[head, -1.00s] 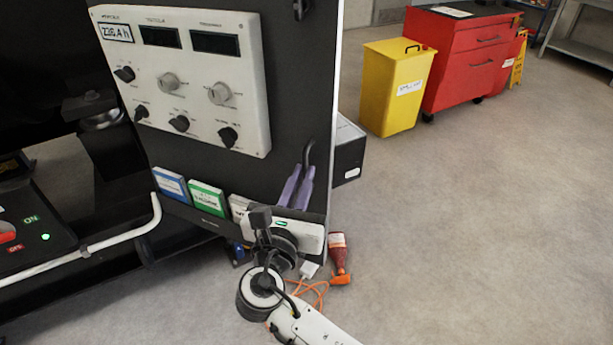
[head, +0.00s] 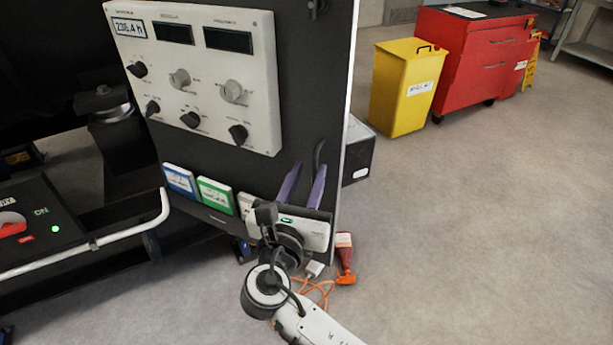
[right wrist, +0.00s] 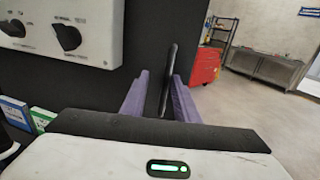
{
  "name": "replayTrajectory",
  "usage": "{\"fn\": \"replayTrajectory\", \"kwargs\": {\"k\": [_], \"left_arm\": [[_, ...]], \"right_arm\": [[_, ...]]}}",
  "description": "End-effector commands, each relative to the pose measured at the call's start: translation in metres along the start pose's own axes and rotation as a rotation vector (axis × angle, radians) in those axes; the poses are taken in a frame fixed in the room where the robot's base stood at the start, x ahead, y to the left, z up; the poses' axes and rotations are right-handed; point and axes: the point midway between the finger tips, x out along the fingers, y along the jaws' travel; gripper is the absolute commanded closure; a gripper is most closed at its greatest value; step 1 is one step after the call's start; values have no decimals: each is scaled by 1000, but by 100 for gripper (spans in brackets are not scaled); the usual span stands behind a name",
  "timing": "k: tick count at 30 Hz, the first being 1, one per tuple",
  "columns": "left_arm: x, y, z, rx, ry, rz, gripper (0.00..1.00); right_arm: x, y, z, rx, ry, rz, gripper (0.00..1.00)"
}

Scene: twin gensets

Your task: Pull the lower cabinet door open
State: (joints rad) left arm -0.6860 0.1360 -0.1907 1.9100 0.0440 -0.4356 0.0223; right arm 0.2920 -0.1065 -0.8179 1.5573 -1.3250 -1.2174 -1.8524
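The dark cabinet door (head: 300,125) fills the middle of the head view, with a pale right edge. Its black bar handle (head: 319,152) stands upright low near that edge, and also shows in the right wrist view (right wrist: 167,80). My right gripper (head: 306,178) is at the handle, its purple fingers spread apart. In the right wrist view its fingers (right wrist: 156,95) lie on either side of the handle, with a gap on the left; contact with the right finger cannot be told. The handle's lower part is hidden by the gripper. My left gripper is out of view.
A white control panel (head: 200,118) with knobs sits on the dark front. Small coloured boxes (head: 213,195) line its lower part. A yellow bin (head: 402,90) stands farther back; floor at right is clear.

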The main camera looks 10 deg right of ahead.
Motion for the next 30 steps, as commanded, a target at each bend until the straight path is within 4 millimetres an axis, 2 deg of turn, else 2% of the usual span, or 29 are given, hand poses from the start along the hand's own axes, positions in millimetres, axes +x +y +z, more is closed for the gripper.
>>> {"fn": "replayTrajectory", "kwargs": {"k": [9, 15, 19, 26, 27, 30], "left_arm": [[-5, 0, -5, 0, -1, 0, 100], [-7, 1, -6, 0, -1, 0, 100], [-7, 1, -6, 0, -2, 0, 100], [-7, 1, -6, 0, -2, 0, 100], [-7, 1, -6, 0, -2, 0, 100], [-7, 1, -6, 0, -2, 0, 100]], "right_arm": [[0, 2, 61, 8, -3, 2, 72], [0, 2, 89, 5, -2, 4, 72], [0, 2, 96, 3, 0, 4, 72], [0, 2, 96, 1, 0, 3, 72], [0, 2, 96, 1, 0, 3, 74], [0, 2, 96, 1, 1, 3, 91]]}}
